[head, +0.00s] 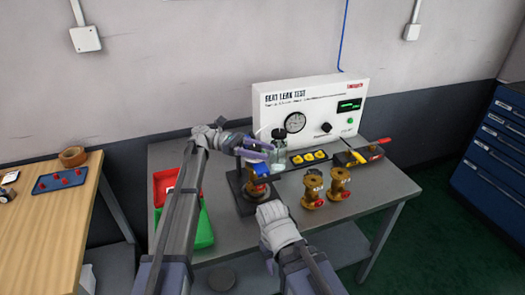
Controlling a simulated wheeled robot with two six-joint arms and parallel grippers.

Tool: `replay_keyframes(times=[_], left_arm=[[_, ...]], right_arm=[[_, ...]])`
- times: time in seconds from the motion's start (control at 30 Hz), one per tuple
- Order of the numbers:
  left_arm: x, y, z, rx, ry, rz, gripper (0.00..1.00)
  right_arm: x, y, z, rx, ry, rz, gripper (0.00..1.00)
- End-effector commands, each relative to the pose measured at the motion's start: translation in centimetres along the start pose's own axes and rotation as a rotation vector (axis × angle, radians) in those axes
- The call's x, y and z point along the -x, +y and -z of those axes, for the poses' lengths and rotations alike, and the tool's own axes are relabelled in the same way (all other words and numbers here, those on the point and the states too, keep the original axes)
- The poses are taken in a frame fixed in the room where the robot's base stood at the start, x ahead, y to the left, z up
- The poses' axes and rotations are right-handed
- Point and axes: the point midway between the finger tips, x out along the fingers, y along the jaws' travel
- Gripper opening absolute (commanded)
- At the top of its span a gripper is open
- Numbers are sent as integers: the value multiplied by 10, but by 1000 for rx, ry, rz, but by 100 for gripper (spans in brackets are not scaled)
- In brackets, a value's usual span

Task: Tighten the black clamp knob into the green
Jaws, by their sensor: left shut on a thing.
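The clamp stand (239,188) is a black fixture near the middle of the grey bench, with a brass valve body (257,190) in it and a blue part above that. My left gripper (262,150) reaches in from the left at the top of the stand, its purple fingers shut on the black clamp knob (263,134). The knob is largely hidden by the fingers. No green mark on the clamp can be made out. My right arm comes up from the bottom to in front of the stand; its gripper fingers cannot be made out.
A white leak test panel (310,105) with a gauge stands behind. A clear bottle (279,157) stands right beside the clamp. Two brass valves (313,190) stand to the right. A red bin (164,184) and green bin (204,232) lie left. A black tray (358,158) holds tools.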

Motion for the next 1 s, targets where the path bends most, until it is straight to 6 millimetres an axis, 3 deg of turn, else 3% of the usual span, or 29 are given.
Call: replay_keyframes(times=[0.47, 0.5, 0.73, 1.0], left_arm=[[-1, 0, 0, 0, -1, 11, 0], [-1, 0, 0, 0, -1, 11, 57], [-1, 0, 0, 0, 0, 10, 83], [-1, 0, 0, 0, 0, 10, 83]], right_arm=[[0, 0, 0, 0, 0, 0, 50], [0, 0, 0, 0, 0, 0, 50], [0, 0, 0, 0, 0, 0, 50], [0, 0, 0, 0, 0, 0, 50]])
